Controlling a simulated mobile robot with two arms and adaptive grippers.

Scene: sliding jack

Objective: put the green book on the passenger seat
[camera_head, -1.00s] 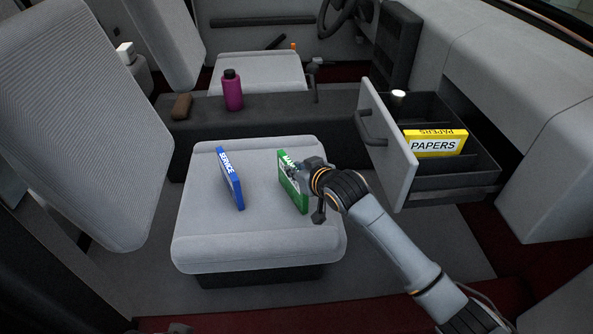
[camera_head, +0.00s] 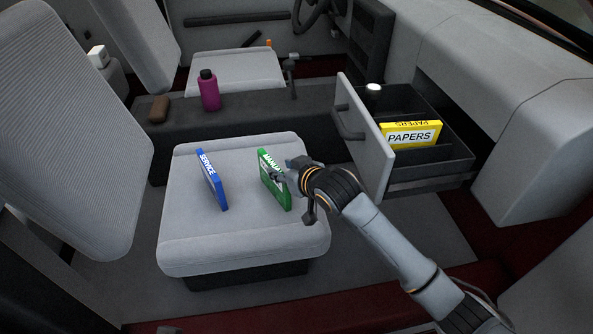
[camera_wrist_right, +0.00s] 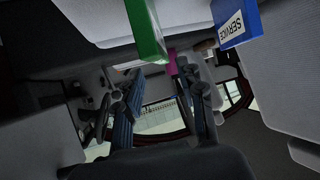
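The green book (camera_head: 273,184), marked MANUAL, stands on edge on the grey passenger seat (camera_head: 232,236), right of the seat's middle. My right gripper (camera_head: 284,176) is close to its right side in the head view and partly covers it. In the right wrist view the two fingers of my right gripper (camera_wrist_right: 163,88) are spread apart with a gap between them. The green book (camera_wrist_right: 146,30) comes in from the top there, beyond the left finger; I cannot tell whether they touch. My left gripper is not in view.
A blue SERVICE book (camera_head: 212,180) stands on the same seat to the left. An open drawer (camera_head: 432,172) at the right holds a yellow PAPERS box (camera_head: 410,135) and a white-topped item. A purple bottle (camera_head: 209,92) and a brown object (camera_head: 158,109) are on the console.

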